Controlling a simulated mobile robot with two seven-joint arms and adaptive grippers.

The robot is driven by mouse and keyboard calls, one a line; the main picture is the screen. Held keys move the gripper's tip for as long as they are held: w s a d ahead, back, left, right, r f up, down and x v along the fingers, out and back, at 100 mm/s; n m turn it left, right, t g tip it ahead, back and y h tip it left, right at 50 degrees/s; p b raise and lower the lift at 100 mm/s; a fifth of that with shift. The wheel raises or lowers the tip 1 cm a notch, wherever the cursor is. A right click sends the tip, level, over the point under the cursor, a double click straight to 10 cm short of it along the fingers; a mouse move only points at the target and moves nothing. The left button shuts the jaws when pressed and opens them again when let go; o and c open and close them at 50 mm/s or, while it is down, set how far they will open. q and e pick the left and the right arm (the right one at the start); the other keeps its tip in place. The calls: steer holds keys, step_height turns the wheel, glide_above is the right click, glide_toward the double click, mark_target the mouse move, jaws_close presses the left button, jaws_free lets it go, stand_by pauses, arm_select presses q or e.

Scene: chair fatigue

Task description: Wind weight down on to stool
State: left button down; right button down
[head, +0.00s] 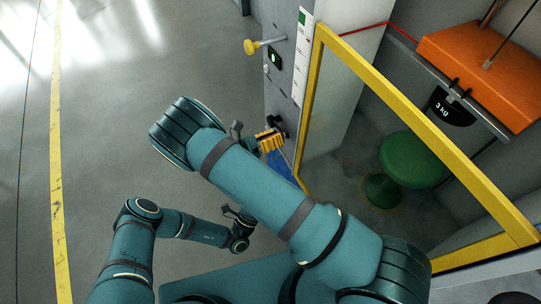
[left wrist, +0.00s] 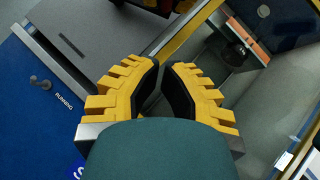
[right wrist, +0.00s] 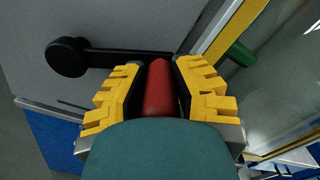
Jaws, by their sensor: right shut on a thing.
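The black weight marked "3 kg" (head: 449,106) hangs inside the machine, above and to the right of the round green stool (head: 412,160) in the head view. A clear gap shows between them. My right gripper (head: 270,140) is at the side of the machine. In the right wrist view it is shut around the red handle (right wrist: 160,90) of a black crank (right wrist: 110,56), with one finger on each side. My left gripper (left wrist: 163,66) shows in the left wrist view with its fingertips close together and nothing visible between them. The head view does not show it clearly.
A yellow frame (head: 420,135) with a clear pane borders the stool bay. An orange block (head: 485,62) sits above the weight. A yellow knob (head: 251,47) sticks out of the grey panel. A blue panel marked "RUNNING" (left wrist: 50,110) shows. Floor at left is clear.

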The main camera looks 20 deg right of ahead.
steer(key=shift+d, duration=0.1)
arm_select(q)
steer(key=w+a+r+x, duration=0.1)
steer(key=a+x, duration=0.1)
steer(key=x, duration=1)
steer(key=shift+w+r, duration=0.2)
steer(key=shift+r, duration=0.3)
steer(key=shift+r, duration=0.1)
